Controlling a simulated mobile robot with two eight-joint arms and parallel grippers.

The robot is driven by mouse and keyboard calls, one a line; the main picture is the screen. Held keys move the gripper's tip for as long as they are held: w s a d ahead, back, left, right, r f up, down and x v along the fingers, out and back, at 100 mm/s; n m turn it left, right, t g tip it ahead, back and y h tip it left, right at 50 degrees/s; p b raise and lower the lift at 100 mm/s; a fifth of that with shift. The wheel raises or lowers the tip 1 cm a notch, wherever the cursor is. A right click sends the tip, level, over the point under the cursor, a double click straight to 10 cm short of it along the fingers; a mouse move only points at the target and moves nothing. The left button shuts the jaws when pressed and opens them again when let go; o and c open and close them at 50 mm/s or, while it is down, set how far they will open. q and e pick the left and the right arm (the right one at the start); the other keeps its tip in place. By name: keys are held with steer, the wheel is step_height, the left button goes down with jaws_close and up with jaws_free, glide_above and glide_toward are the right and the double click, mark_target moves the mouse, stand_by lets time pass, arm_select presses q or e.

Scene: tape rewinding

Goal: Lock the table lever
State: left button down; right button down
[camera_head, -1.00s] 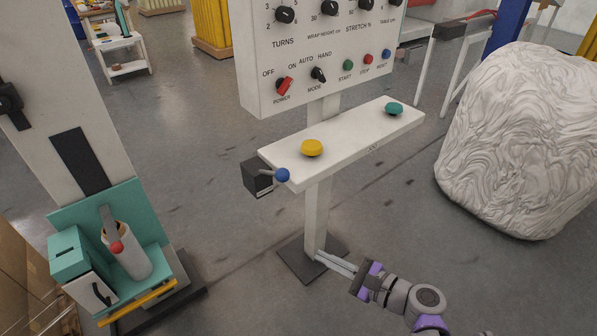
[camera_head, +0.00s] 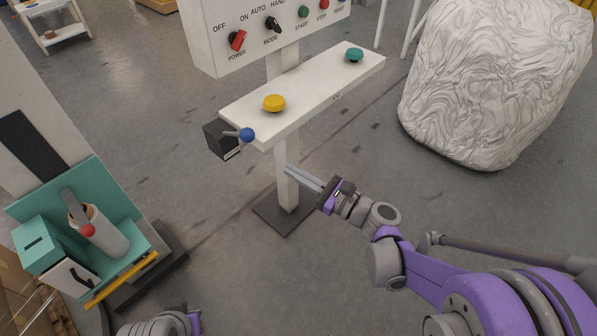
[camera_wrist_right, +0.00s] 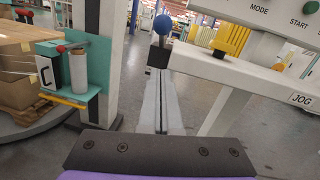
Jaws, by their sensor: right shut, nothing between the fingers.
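The table lever is a short grey stick with a blue ball knob (camera_head: 247,134). It comes out of a black box (camera_head: 222,139) at the left end of the white control table (camera_head: 310,98). In the right wrist view the blue knob (camera_wrist_right: 162,24) stands above and beyond my fingertips. My right gripper (camera_head: 287,171) is shut and empty, its thin fingers pointing up and left, below the table and by its post in the head view. It appears apart from the lever. Of my left arm only a wrist part shows at the bottom edge; its fingers are hidden.
A yellow button (camera_head: 274,102) and a green button (camera_head: 354,55) sit on the table. The control panel (camera_head: 262,40) is above. A wrapped white load (camera_head: 490,80) stands right. A teal tape carriage (camera_head: 125,245) with a film roll (camera_head: 103,235) stands left. Open floor lies between.

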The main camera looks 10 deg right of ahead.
steer(key=w+a+r, duration=0.1)
steer(key=w+a, duration=0.1)
steer(key=w+a+r, duration=0.1)
steer(key=w+a, duration=0.1)
steer(key=w+a+r, duration=0.1)
steer(key=w+a, duration=0.1)
steer(key=shift+w+a+r, duration=0.1)
steer(key=shift+a+r, duration=0.05)
steer(key=shift+a, duration=0.1)
arm_select(q)
steer(key=shift+r, duration=0.1)
